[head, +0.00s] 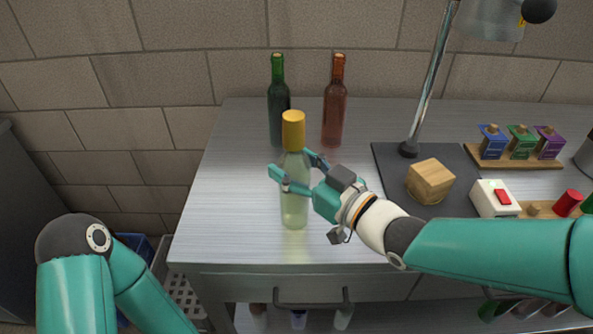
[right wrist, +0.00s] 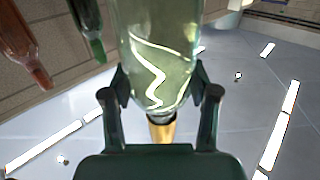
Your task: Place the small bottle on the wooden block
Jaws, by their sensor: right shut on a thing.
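A pale green, see-through bottle with a gold top (head: 294,205) stands upright near the front left of the metal worktop; I cannot tell whether its base touches the surface. My right gripper (head: 292,177) is shut on its body from the right. In the right wrist view the bottle (right wrist: 160,55) sits between both fingers (right wrist: 161,100). The wooden block (head: 428,182) rests on a dark grey board (head: 391,163) to the right, with nothing on top. My left arm shows at the lower left, but its gripper is out of view.
A dark green bottle (head: 278,105) and a red-brown bottle (head: 334,112) stand behind. A metal post (head: 430,85) rises behind the block. A white box with a red switch (head: 494,198) and a wooden rack of small coloured items (head: 515,163) are at right. The left worktop is clear.

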